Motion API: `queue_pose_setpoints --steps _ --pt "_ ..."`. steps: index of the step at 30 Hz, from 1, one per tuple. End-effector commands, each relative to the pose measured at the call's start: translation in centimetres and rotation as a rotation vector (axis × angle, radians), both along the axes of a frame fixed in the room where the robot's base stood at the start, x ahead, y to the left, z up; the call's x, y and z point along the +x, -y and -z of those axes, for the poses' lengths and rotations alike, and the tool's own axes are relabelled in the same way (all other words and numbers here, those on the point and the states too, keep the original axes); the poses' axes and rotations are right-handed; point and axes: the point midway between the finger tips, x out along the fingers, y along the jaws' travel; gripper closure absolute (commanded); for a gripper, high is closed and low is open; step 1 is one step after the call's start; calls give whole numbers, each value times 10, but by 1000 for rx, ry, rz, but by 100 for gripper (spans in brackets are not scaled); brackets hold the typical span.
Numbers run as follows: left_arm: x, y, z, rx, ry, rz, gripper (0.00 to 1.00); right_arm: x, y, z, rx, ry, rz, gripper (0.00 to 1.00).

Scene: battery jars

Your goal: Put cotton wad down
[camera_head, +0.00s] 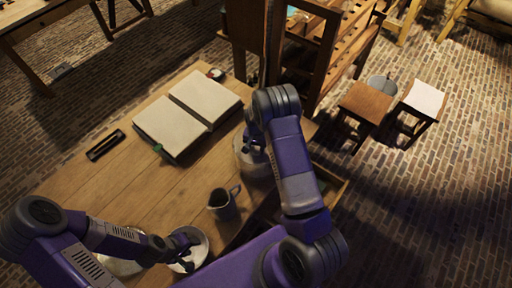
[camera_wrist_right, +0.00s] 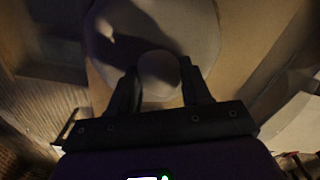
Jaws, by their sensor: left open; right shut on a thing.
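My right gripper (camera_head: 256,143) is above a pale round vessel or dish (camera_head: 243,158) on the right side of the table. In the right wrist view, the right gripper (camera_wrist_right: 160,82) is shut on a small pale rounded thing (camera_wrist_right: 160,68), which looks like the cotton wad. Behind it is a wide, pale round surface (camera_wrist_right: 150,25), partly in shadow. Whether the wad touches it I cannot tell. My left gripper (camera_head: 187,250) is open, low over a white round dish or lid (camera_head: 200,254) at the near edge of the table.
An open book (camera_head: 187,113) lies on the wooden table (camera_head: 105,175), with a dark narrow case (camera_head: 105,145) to its left. A grey mug (camera_head: 223,204) stands between my arms. Another pale round thing (camera_head: 118,266) is partly hidden by my left arm. Table's left-middle is clear.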

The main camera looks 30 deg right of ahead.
Motion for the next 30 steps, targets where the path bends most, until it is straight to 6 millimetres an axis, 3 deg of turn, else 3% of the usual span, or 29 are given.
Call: queue_pose_setpoints --steps 8,9,13,25,30 --pt "0 0 5 0 0 0 57 0 0 5 -1 -1 -1 76" --pt "0 0 4 0 0 0 57 0 0 4 -1 -1 -1 46" --pt "0 0 4 0 0 0 57 0 0 3 -1 -1 -1 27" --pt "0 0 -3 0 0 0 57 0 0 -4 -1 -1 -1 27" --pt "0 0 -1 0 0 0 57 1 0 -35 -1 4 -2 27"
